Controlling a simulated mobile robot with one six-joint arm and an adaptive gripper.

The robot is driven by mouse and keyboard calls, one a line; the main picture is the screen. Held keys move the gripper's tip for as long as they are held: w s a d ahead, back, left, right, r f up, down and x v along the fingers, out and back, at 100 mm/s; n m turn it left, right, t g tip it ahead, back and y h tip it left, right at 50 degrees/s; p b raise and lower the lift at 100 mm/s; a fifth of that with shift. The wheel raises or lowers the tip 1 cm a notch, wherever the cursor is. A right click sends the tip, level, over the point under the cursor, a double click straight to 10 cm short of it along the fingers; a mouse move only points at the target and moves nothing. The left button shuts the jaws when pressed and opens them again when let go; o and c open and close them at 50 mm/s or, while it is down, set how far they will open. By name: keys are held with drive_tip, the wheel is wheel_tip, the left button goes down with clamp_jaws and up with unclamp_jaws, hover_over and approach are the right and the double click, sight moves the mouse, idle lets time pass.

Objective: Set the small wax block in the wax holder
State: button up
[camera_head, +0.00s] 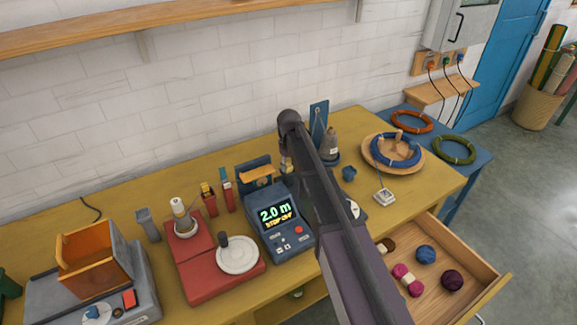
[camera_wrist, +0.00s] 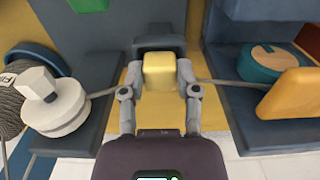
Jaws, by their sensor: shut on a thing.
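The small wax block (camera_wrist: 159,72) is pale yellow and shows in the wrist view between the fingertips. My gripper (camera_wrist: 160,77) is shut on it, one finger on each side. In the head view my gripper (camera_head: 286,158) is beside the blue meter's back, and the block cannot be made out there. A dark blue-grey, cup-like part (camera_wrist: 158,44), which looks like the wax holder, lies just beyond the block in the wrist view. The block overlaps its near edge there, and I cannot tell whether they touch. My arm hides this spot in the head view.
The blue meter (camera_head: 283,219) reads "2.0 m". A grey yarn cone (camera_head: 330,147) stands right of my arm. In the wrist view a white wheel (camera_wrist: 55,107) and an orange plate (camera_wrist: 290,94) flank my gripper. Thin grey strands run towards both fingers. An open drawer (camera_head: 471,257) holds skeins.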

drive_tip(key=o, duration=1)
drive_tip(key=shift+c, duration=0.2)
drive_tip(key=shift+r, duration=0.2)
